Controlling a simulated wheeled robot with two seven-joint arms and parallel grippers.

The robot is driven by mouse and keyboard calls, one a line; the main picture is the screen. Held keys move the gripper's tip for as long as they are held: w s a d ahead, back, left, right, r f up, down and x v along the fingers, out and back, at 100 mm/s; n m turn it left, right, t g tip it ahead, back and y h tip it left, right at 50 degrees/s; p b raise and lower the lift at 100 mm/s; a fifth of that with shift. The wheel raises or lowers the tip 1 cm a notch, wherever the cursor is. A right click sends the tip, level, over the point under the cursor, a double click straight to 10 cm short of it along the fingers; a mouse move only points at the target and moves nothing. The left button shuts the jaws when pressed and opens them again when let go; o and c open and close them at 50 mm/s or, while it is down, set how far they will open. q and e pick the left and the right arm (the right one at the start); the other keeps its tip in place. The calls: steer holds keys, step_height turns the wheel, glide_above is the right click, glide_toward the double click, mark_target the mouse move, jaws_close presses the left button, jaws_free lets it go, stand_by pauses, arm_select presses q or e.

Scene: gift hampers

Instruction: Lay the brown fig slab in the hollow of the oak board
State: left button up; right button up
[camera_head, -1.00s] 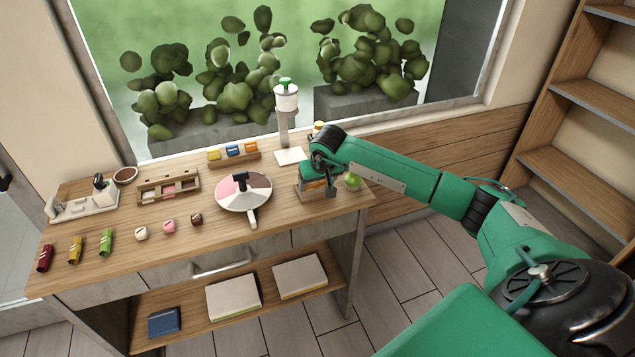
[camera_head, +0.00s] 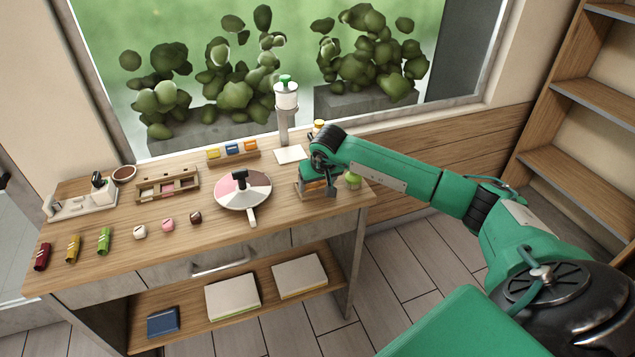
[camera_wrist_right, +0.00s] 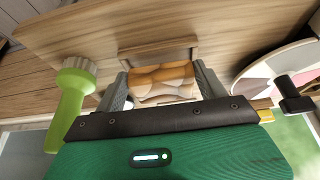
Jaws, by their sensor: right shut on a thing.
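My right gripper (camera_head: 318,190) is over the right end of the table, pointing down. In the right wrist view its two fingers (camera_wrist_right: 160,88) are closed on the sides of a tan-brown, wavy-topped slab (camera_wrist_right: 162,76), which I take for the fig slab. A pale wooden board with a raised edge (camera_wrist_right: 158,48), apparently the oak board, lies at the slab; it also shows under the gripper in the head view (camera_head: 303,194). I cannot tell whether the slab rests in its hollow or is just above it. My left gripper is out of view.
A round sectioned disc (camera_head: 243,199) with a black knob stands left of the gripper. A green item (camera_head: 353,181) is close on its right. Small pieces, rolls and a compartment tray (camera_head: 168,187) fill the table's left.

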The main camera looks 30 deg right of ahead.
stand_by(0.4)
steer(key=shift+f+b, duration=0.15)
steer(key=shift+b, duration=0.25)
stand_by(0.4)
steer(key=shift+f+b, duration=0.35)
steer(key=shift+b, duration=0.4)
stand_by(1.4)
steer(key=shift+d+f, duration=0.15)
steer(key=shift+f, duration=0.05)
steer(key=o, duration=0.7)
steer(key=shift+s+b, duration=0.1)
steer(key=shift+b, duration=0.2)
steer(key=shift+o, duration=0.5)
